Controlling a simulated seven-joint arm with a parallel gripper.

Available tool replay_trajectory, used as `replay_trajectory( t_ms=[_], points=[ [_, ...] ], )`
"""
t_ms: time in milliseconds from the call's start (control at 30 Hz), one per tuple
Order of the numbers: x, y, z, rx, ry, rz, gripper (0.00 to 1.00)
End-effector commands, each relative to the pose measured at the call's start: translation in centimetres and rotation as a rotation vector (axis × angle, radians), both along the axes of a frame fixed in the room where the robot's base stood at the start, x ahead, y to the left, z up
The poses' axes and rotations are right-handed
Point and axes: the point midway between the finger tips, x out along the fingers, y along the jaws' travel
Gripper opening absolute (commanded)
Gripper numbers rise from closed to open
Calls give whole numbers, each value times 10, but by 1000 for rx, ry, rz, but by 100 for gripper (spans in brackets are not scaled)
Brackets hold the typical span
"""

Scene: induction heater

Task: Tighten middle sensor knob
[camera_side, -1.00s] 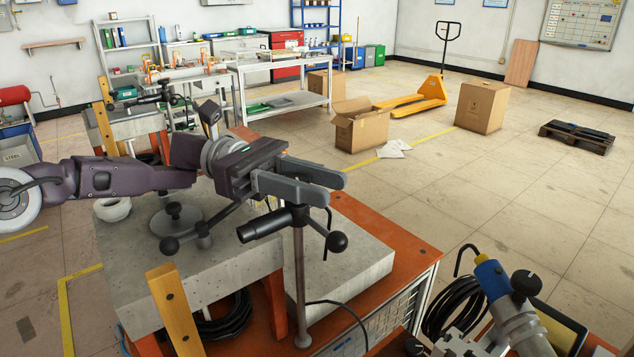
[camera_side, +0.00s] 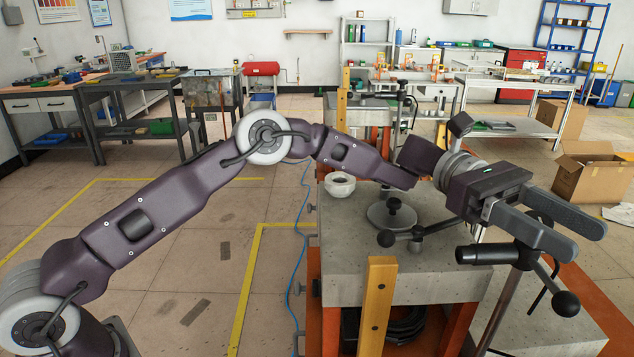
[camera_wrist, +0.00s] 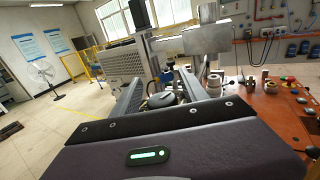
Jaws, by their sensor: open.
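My gripper (camera_side: 588,232) is at the right of the side view, its two grey fingers apart and pointing right, with nothing seen held. It also shows in the wrist view (camera_wrist: 162,75). A sensor stand's black cylinder (camera_side: 482,254) lies just below the fingers in the side view, with a black ball knob (camera_side: 566,303) at the lower right. Another ball knob (camera_side: 386,239) is on an arm at left. In the wrist view, a dark round knob (camera_wrist: 162,100) with blue behind it shows between the fingers. I cannot tell which knob is the middle one, or whether the fingers touch anything.
A concrete-topped bench (camera_side: 345,270) stands below, bearing a round metal plate (camera_side: 378,217) and a white ring-shaped part (camera_side: 340,184). A wooden post (camera_side: 378,305) rises at its front. An orange bench top (camera_wrist: 262,115) with several small parts lies right in the wrist view.

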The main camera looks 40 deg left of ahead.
Motion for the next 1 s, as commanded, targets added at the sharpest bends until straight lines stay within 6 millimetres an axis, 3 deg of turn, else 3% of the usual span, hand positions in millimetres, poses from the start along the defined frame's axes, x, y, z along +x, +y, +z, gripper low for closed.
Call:
replay_trajectory(
  t_ms=[300,567,733,900,1000],
  points=[
    [5,-1,-1,11,1,299,52],
    [10,67,-2,10,-1,329,52],
    [9,71,40,8,-7,324,52],
    [-30,74,63,99,-224,247,52],
    [-57,79,67,165,-378,187,52]
  ],
)
